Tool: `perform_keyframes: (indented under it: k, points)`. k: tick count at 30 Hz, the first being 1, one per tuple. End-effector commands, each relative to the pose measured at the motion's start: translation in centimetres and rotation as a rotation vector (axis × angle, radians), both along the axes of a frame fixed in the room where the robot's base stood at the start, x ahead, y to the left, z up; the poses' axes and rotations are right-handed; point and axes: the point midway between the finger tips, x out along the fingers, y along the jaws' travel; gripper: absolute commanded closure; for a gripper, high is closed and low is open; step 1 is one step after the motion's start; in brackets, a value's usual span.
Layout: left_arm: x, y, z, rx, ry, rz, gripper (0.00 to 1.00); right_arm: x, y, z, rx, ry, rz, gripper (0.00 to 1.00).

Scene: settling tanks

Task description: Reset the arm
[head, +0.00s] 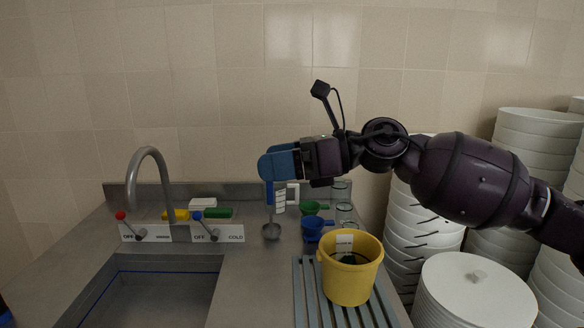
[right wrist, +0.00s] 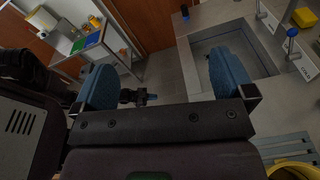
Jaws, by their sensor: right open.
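My right gripper (head: 280,163) reaches in from the right in the head view, raised above the counter with its blue fingers pointing left. In the right wrist view, its two blue fingers (right wrist: 165,85) stand wide apart with nothing between them, so it is open and empty. My right arm is stretched out over the yellow bucket and the stacked white dishes. My left gripper does not show in the head view.
A yellow bucket (head: 350,283) stands on a slatted grey rack (head: 307,300). A sink (head: 150,295) with a curved faucet (head: 150,160) is at left. Green (head: 312,208) and blue funnels (head: 313,226) stand behind the bucket. White stacks (head: 478,285) fill the right.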

Motion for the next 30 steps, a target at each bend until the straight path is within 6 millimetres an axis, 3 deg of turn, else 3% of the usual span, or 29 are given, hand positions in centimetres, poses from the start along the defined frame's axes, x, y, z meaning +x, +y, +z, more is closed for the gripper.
perform_keyframes:
  k: [3,7,14,22,30]
  points:
    - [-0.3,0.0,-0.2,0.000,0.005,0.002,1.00,0.5,0.1,0.2,0.259,0.332,-0.080,0.00]
    - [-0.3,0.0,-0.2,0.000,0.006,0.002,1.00,1.9,-1.3,-0.4,0.492,0.657,-0.155,0.00]
    - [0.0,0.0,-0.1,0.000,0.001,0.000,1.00,4.6,-5.5,-4.9,0.839,1.168,-0.277,0.00]
    - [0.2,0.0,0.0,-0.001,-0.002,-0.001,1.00,5.9,-11.6,-14.0,1.192,1.660,-0.421,0.00]
    - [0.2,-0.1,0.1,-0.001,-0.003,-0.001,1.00,3.6,-17.6,-25.1,1.509,2.022,-0.570,0.00]
